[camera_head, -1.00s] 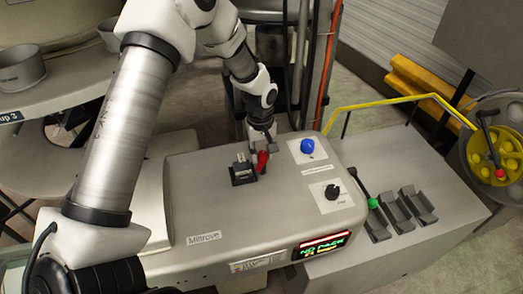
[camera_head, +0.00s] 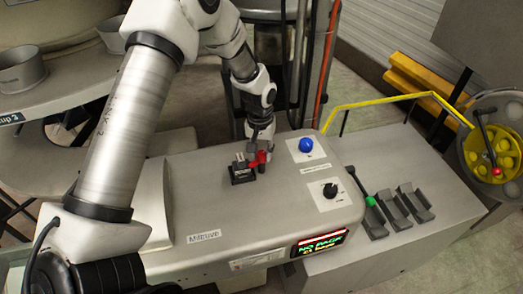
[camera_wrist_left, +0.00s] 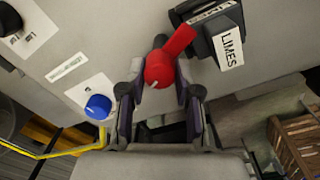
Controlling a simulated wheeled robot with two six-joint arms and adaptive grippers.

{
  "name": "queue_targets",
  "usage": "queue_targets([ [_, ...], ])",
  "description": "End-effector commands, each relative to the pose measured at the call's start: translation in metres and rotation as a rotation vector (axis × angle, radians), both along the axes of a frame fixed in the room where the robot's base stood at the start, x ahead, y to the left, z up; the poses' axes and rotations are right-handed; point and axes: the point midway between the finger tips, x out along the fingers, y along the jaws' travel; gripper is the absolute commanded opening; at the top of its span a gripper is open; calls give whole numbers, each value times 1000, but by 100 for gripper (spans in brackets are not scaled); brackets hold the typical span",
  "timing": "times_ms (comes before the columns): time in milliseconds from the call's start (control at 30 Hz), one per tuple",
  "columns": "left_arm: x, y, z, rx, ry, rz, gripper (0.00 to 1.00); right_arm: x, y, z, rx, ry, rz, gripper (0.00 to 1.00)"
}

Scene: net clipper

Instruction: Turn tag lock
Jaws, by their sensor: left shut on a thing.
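The red tag lock (camera_head: 258,158) sits on top of the grey machine, beside a black tag holder (camera_head: 243,175). In the left wrist view, the lock's round red knob (camera_wrist_left: 160,68) has a flat red lever pointing up and right to the holder. My left gripper (camera_head: 262,147) reaches down to the lock from behind. In the wrist view its fingers (camera_wrist_left: 160,84) stand on both sides of the knob, shut on it. My right gripper is not in view.
A blue knob (camera_head: 306,145) and a black dial (camera_head: 330,190) are on the machine to the right of the lock. A lit display (camera_head: 320,244) is on the front. A green-tipped lever (camera_head: 371,202) stands further right. The machine top left of the holder is clear.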

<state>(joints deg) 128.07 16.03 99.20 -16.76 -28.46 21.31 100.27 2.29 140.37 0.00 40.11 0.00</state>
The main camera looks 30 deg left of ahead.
Motion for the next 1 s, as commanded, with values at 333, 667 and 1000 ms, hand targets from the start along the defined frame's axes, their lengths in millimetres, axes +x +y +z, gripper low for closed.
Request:
queue_targets([
  [333, -4, -1, -3, -2, 12, -154, 0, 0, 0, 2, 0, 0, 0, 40],
  [667, -4, -1, -3, -3, 14, -262, 0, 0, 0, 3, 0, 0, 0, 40],
  [1000, -4, -2, -3, -4, 14, -331, 0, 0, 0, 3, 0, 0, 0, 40],
])
